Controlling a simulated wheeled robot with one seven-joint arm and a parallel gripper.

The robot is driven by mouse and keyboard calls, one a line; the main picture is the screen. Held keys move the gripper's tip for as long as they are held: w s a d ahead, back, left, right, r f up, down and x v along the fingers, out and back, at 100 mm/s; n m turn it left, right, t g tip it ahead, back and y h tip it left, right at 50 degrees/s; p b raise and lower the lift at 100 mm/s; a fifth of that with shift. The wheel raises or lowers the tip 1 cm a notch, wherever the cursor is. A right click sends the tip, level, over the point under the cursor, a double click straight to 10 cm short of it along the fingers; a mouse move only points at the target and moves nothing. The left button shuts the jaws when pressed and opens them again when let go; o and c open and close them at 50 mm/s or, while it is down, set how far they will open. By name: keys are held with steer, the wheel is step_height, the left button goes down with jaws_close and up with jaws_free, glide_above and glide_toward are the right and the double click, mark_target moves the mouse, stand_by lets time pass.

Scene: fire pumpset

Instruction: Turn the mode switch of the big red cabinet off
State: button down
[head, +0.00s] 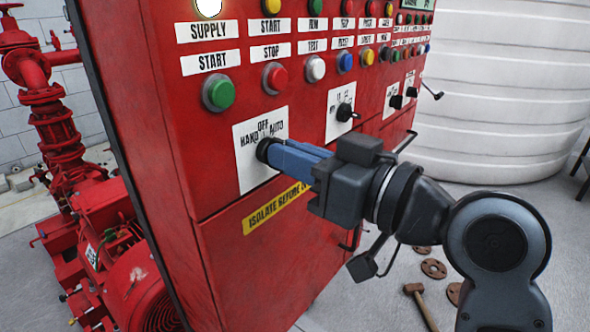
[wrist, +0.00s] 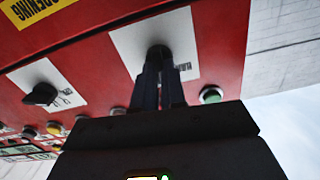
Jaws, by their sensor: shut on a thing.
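The big red cabinet (head: 160,110) fills the middle of the head view. Its mode switch (head: 263,149) is a dark knob on a white plate (head: 250,172) marked HAND, OFF and AUTO. My gripper (head: 275,154) reaches in from the right, its blue fingers shut on the mode switch. In the wrist view the dark mode switch (wrist: 159,52) sits between the tips of my gripper (wrist: 160,72), against the white plate (wrist: 127,45). The fingers cover most of the knob, so I cannot tell which way it points.
A green START button (head: 218,93) and a red STOP button (head: 275,78) sit above the plate. Another dark switch (head: 345,112) is to the right. Red pump piping (head: 60,140) stands left. A hammer (head: 420,300) and flanges lie on the floor, near a white tank (head: 490,90).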

steer(key=shift+n+b, duration=0.35)
steer(key=shift+n, duration=0.25)
steer(key=c, duration=1.2)
jaws_free()
steer(key=v, duration=0.8)
steer(key=shift+b, duration=0.3)
